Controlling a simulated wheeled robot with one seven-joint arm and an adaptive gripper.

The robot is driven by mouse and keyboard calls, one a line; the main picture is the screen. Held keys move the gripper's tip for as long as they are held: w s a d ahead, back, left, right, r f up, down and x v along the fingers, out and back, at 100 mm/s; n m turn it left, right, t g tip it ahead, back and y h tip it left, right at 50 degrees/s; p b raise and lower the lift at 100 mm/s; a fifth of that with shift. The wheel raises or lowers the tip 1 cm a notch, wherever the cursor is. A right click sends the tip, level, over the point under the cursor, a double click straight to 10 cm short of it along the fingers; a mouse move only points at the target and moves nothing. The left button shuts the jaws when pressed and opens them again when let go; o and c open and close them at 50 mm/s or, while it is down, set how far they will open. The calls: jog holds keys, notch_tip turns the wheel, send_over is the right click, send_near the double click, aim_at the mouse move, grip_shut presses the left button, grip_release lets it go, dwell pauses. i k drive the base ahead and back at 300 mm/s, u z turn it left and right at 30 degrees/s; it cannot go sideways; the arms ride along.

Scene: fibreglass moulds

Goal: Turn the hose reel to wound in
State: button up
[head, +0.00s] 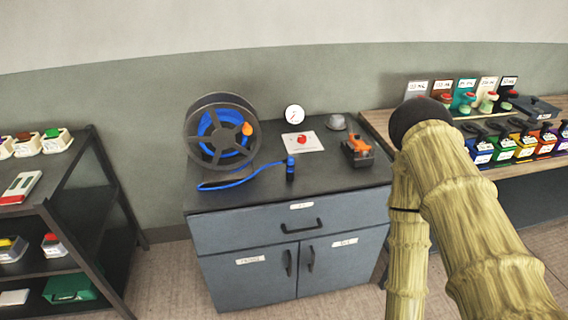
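The hose reel (203,108) stands upright at the back left of the dark cabinet top. It has a dark spoked wheel with an orange knob (247,128) at its right side. Blue hose is wound on the drum behind the spokes. A loose length of blue hose (228,184) runs from the reel across the top to a dark and blue nozzle (290,170) standing near the front. My arm rises at the right of the view, apart from the reel. My gripper cannot be seen.
The cabinet (245,232) has a drawer and two doors, all shut. A round gauge (294,114), a plate with a red button (301,140), a grey dome (336,122) and an orange tool (357,147) lie right of the reel. Shelves (83,160) stand left; a crowded bench (379,122) stands right.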

aim_at(219, 123)
jog(key=z, duration=0.05)
jog(key=k, duration=1.1)
jog(key=u, duration=1.25)
jog(key=i, duration=1.25)
jog(key=z, duration=0.3)
